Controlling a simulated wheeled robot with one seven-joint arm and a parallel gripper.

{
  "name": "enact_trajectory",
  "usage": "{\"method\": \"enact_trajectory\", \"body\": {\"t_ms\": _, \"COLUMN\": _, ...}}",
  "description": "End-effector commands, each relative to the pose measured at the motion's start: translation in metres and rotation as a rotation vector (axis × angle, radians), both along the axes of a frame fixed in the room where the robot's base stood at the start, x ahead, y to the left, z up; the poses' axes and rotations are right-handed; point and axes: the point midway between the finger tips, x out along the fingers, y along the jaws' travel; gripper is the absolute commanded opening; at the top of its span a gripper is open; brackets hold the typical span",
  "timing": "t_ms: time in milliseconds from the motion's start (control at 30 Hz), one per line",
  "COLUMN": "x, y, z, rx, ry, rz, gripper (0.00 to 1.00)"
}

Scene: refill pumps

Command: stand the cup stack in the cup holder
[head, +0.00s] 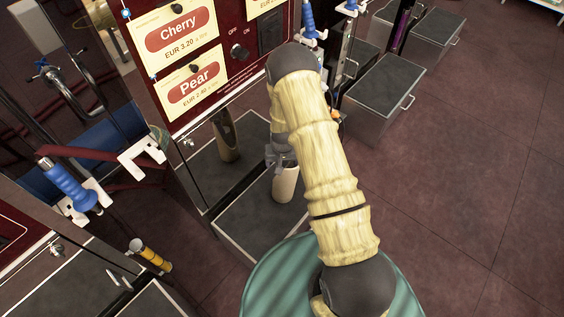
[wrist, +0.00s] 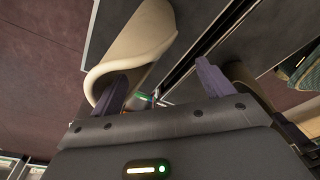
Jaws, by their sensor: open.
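The cup stack (head: 285,184) is a cream, tall, rounded shape standing on the dark tray in front of the machine. My gripper (head: 279,158) is at its upper end, partly hidden by my arm in the head view. In the wrist view the cup stack (wrist: 136,42) lies past the left finger, its rim close to that fingertip. The fingers (wrist: 160,84) are wide apart, with no cup clearly between them. Whether a finger touches the stack I cannot tell. I cannot make out the cup holder for certain.
The shiny machine front beside the stack shows its reflection (head: 226,136). Price signs for Cherry (head: 180,32) and Pear (head: 191,91) hang above. Grey boxes (head: 386,90) stand to the right; open floor (head: 470,170) lies beyond.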

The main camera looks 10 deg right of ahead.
Motion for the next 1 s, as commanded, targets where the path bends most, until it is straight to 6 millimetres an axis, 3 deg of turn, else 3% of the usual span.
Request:
{"method": "enact_trajectory", "body": {"t_ms": 167, "x": 0.0, "y": 0.0, "z": 0.004, "rx": -0.001, "ry": -0.001, "rz": 0.0, "gripper": 0.8}}
{"method": "enact_trajectory", "body": {"t_ms": 333, "x": -0.002, "y": 0.0, "z": 0.023, "rx": 0.0, "ry": -0.003, "rz": 0.0, "gripper": 0.8}}
{"method": "enact_trajectory", "body": {"t_ms": 1000, "x": -0.022, "y": 0.004, "z": 0.152, "rx": -0.001, "ry": -0.003, "rz": 0.001, "gripper": 0.8}}
